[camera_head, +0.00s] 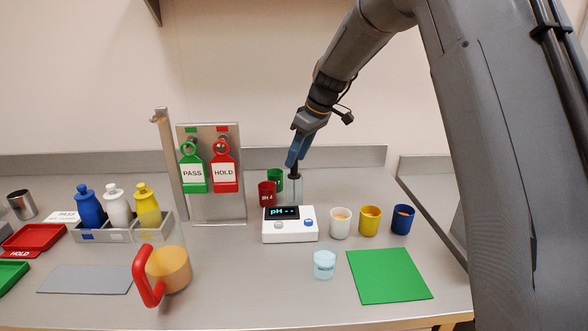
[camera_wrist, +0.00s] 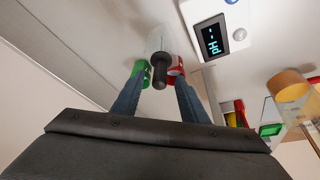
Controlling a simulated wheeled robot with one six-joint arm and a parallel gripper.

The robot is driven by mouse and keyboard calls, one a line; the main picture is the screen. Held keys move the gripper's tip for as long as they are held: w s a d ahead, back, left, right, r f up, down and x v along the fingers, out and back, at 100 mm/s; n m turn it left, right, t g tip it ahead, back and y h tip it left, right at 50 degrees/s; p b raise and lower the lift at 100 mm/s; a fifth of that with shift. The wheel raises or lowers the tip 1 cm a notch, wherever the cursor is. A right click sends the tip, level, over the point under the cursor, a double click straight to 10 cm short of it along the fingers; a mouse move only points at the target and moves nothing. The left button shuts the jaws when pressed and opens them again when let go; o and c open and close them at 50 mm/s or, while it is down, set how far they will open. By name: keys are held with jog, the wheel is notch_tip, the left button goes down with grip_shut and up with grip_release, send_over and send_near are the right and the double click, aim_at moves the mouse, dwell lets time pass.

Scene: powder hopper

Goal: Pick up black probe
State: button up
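The black probe (camera_head: 295,171) stands upright in a clear holder (camera_head: 296,188) behind the white pH meter (camera_head: 290,232). In the wrist view the probe (camera_wrist: 159,72) shows end-on as a dark rod with a rounded top. My gripper (camera_head: 292,163) is at the probe's top, pointing down. In the wrist view my gripper (camera_wrist: 158,82) has its two blue fingers apart, one on each side of the probe, with gaps visible. I cannot tell exactly how far down the fingers reach along the probe.
A red cup (camera_head: 267,194) and a green cup (camera_head: 275,177) stand close left of the holder. White (camera_head: 340,228), yellow (camera_head: 370,224) and blue (camera_head: 402,225) cups stand right of the meter. The PASS/HOLD tag stand (camera_head: 213,212) is to the left.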

aim_at(294, 175)
jog(key=shift+p+x, duration=0.4)
jog(key=shift+x, duration=1.2)
jog(key=c, duration=1)
jog(key=shift+r, duration=0.1)
